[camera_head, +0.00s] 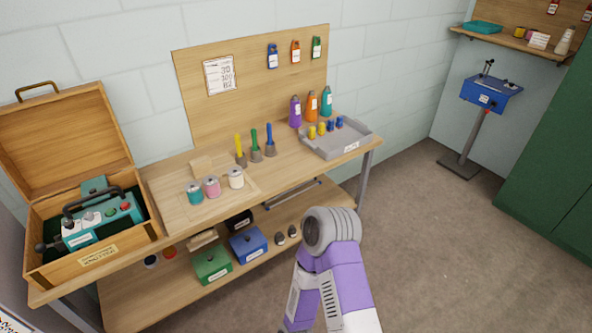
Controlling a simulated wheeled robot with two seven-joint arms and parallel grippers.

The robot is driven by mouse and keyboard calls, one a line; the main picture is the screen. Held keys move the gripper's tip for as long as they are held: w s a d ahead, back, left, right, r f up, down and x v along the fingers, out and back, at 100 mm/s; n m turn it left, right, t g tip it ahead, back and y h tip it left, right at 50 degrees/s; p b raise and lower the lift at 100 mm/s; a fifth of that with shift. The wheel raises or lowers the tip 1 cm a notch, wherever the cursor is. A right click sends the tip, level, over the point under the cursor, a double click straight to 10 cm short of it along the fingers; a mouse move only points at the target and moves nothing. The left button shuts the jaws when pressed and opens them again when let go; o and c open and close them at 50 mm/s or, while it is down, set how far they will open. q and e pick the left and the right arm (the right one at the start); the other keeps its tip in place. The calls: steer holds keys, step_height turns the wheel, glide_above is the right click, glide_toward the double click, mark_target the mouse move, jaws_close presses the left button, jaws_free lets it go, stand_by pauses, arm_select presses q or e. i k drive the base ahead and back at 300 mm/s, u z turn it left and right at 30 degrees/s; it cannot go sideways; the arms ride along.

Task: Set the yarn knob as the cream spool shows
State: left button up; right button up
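The cream spool (235,178) stands upright on the workbench, to the right of a pink spool (211,187) and a teal spool (194,194). Any marking on it is too small to read. A teal machine (100,222) with a dark handle, a white dial and small red and green parts sits in the open wooden case (92,262) at the left. I cannot tell which of its parts is the yarn knob. One of my purple and white arms rises at the bottom centre, in front of the bench. Neither gripper shows.
A grey tray (361,148) with small blue and yellow pieces is at the bench's right end. Yellow, green and blue-handled tools (255,150) stand mid-bench. A numbered sheet (220,75) hangs on the backboard. A blue box on a stand (490,92) is far right. Floor between is clear.

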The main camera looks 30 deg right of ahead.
mark_target(68, 224)
steer(key=z, duration=1.1)
steer(key=i, duration=0.9)
steer(key=u, duration=0.75)
steer(key=k, duration=0.4)
steer(key=u, duration=0.7)
steer(key=i, duration=0.45)
steer(key=u, duration=0.3)
